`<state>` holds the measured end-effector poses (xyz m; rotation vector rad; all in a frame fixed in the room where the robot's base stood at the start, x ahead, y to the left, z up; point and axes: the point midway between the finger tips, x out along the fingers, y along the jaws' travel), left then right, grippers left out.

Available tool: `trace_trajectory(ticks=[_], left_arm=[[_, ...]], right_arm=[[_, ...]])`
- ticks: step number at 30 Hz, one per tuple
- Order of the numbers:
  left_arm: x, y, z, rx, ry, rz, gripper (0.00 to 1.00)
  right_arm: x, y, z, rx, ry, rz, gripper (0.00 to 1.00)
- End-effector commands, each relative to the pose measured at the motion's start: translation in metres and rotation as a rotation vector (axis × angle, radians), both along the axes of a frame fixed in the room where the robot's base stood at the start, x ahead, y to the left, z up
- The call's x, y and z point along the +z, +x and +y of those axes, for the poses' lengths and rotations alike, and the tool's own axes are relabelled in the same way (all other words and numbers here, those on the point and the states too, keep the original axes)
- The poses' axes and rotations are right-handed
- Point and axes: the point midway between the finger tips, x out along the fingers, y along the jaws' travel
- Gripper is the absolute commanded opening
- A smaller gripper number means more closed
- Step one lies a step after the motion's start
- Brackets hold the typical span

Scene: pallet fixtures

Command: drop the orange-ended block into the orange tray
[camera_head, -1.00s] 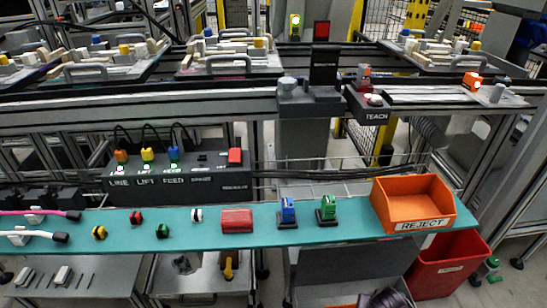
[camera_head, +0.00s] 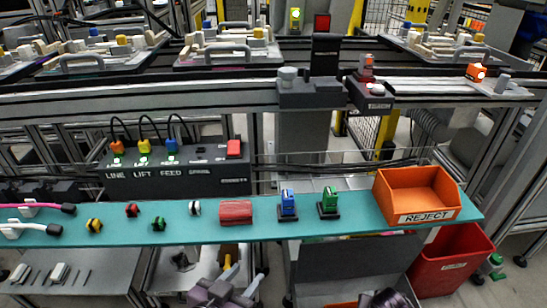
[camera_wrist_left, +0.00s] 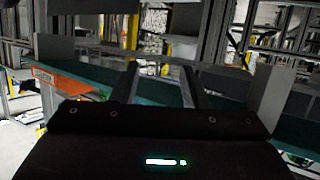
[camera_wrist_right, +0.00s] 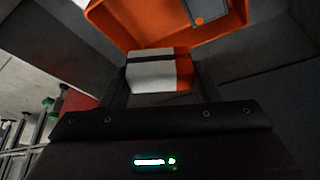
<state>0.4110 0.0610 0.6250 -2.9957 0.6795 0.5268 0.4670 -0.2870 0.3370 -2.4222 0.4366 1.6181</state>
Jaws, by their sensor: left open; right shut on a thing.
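The orange tray, labelled REJECT (camera_head: 420,192), sits at the right end of the teal shelf (camera_head: 360,228) in the head view. In the right wrist view an orange tray (camera_wrist_right: 115,25) fills the top, beyond the block. My right gripper (camera_wrist_right: 157,88) is shut on the white block with an orange end (camera_wrist_right: 150,73). The block is not visible in the head view; only a dark part of my right arm shows at the bottom edge. My left gripper (camera_head: 225,288) is at the bottom of the head view, below the shelf, open and empty; its spread fingers show in the left wrist view (camera_wrist_left: 162,85).
A green switch (camera_head: 329,202), a blue switch (camera_head: 287,204) and a red block (camera_head: 236,212) stand on the shelf left of the tray. A red bin (camera_head: 452,262) is below the tray. A control box (camera_head: 175,176) and conveyor lie behind.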

Motion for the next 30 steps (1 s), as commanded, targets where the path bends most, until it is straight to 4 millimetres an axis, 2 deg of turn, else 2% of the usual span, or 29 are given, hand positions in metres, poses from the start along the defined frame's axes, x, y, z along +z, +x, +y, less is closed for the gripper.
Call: trace_trajectory(ticks=[9,10,15,16,27,30], left_arm=[[0.003,0.001,0.000,0.001,-0.006,-0.012,0.41],[0.003,0.001,0.000,0.001,-0.006,-0.012,0.41],[0.003,0.001,0.000,0.001,-0.005,-0.011,0.41],[0.002,0.001,0.000,0.001,-0.005,-0.011,0.41],[0.001,0.000,0.000,-0.001,0.002,0.003,0.41],[-0.017,-0.009,0.001,-0.005,0.031,0.079,0.41]], right_arm=[[0.000,0.000,0.000,0.000,0.000,0.000,0.33],[0.000,0.000,0.000,0.000,0.000,0.000,0.57],[0.000,0.000,0.000,0.000,0.000,0.000,0.79],[0.000,0.000,0.000,0.000,0.000,0.000,0.81],[0.002,-0.001,0.000,0.000,0.000,0.000,0.81],[0.006,-0.002,0.001,0.000,0.000,0.000,0.81]])
